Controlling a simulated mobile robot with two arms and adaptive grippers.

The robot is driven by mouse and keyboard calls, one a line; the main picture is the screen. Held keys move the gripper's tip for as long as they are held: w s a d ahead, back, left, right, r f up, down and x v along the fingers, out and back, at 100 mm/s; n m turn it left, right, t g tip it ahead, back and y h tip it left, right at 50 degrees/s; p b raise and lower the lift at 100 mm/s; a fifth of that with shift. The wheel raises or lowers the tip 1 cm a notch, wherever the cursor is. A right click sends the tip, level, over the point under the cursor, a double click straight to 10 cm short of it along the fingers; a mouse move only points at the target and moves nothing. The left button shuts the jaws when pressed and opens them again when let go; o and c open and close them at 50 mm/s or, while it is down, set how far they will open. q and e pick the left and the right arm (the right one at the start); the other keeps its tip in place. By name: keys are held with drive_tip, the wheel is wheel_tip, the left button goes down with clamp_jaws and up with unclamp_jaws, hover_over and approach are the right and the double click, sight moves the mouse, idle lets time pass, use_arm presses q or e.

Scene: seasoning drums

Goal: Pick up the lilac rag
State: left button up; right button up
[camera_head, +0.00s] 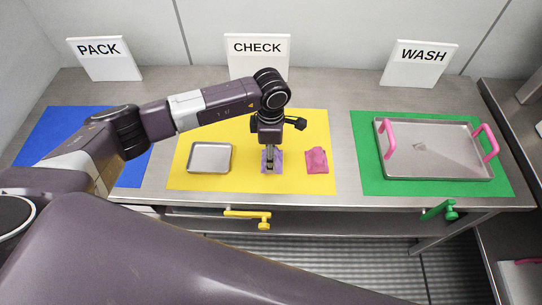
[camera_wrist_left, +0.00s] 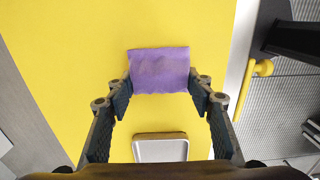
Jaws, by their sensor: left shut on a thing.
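The lilac rag (camera_head: 279,162) lies on the yellow mat (camera_head: 220,125), under my left gripper (camera_head: 269,162), between the small tray and a pink rag. In the left wrist view the rag (camera_wrist_left: 160,72) spans the space between the fingertips of my left gripper (camera_wrist_left: 160,84), with one fingertip against each side edge. The left gripper is shut on the rag, low over the mat; I cannot tell whether the rag is clear of the mat. The fingers cover part of the rag in the head view. My right gripper is not in view.
A small metal tray (camera_head: 210,144) is left of the rag, and the pink rag (camera_head: 317,160) is close on the right. A large tray with pink handles (camera_head: 440,171) sits on the green mat (camera_head: 365,155). The blue mat (camera_head: 60,125) is at left. PACK, CHECK and WASH signs stand behind.

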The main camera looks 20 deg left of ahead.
use_arm(q)
wheel_tip(320, 180, up, 20)
drive_tip(key=b, duration=0.4)
drive_tip(key=shift+f, duration=0.25)
drive_tip(key=o, duration=0.6)
drive_tip(key=c, duration=0.4)
drive_tip(key=shift+d+f, duration=0.1)
